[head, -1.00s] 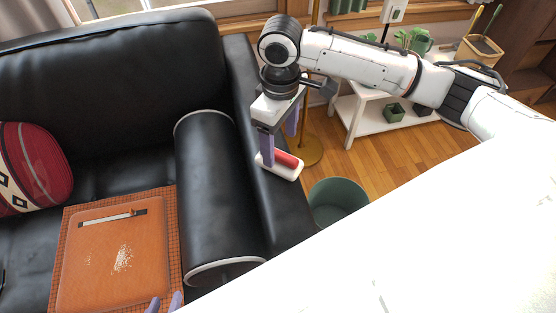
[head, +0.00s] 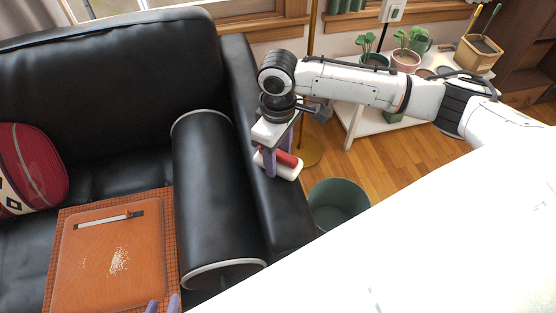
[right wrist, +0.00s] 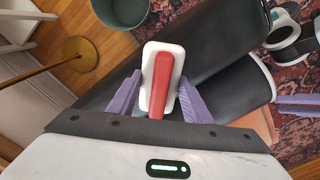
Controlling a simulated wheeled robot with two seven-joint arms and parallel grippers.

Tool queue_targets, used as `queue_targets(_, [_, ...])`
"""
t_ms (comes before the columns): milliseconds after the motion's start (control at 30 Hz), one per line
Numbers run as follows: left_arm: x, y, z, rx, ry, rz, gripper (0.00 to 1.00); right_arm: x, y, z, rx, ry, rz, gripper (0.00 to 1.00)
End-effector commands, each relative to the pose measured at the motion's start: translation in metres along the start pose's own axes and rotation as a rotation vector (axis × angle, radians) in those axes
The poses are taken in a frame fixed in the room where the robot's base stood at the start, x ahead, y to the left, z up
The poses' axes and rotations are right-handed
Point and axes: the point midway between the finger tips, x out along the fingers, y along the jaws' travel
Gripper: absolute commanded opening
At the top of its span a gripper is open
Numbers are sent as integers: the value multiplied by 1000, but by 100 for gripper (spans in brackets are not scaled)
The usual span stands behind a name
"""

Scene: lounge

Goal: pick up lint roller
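The lint roller (head: 285,168), white with a red part, lies on the black sofa's arm (head: 262,150). My right gripper (head: 277,160) points down over it. In the right wrist view, the lint roller (right wrist: 162,75) lies between the two purple fingers of the right gripper (right wrist: 156,100), which are apart. The left finger shows a gap to it; the right finger is very near its edge, and I cannot tell whether it touches. My left gripper (head: 163,304) shows only its purple fingertips at the bottom edge of the head view, apart with nothing between them.
A green bin (head: 338,203) stands on the floor beside the sofa arm. A brass lamp stand (head: 309,80) and a white plant shelf (head: 375,125) are behind.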

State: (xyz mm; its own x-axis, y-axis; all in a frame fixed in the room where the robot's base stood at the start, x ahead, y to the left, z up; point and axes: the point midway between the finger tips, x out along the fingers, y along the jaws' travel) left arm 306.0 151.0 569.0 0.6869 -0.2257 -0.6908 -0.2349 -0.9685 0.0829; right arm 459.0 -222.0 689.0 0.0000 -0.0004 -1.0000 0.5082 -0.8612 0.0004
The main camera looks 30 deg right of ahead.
Motion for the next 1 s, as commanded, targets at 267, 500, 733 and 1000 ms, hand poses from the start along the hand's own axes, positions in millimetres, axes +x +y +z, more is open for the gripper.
queue_targets(267, [2,-1,2,2,-3,-1,31,-1,0,0,0,1,1,15])
queue_targets(500, [-2,-1,0,3,-10,-2,31,-26,0,-1,0,4,2,15])
queue_targets(733, [-8,0,-7,7,-8,-5,31,-73,0,-2,0,5,1,15])
queue_targets(1000, [-9,0,-12,7,-3,-6,31,-100,0,-1,0,1,0,15])
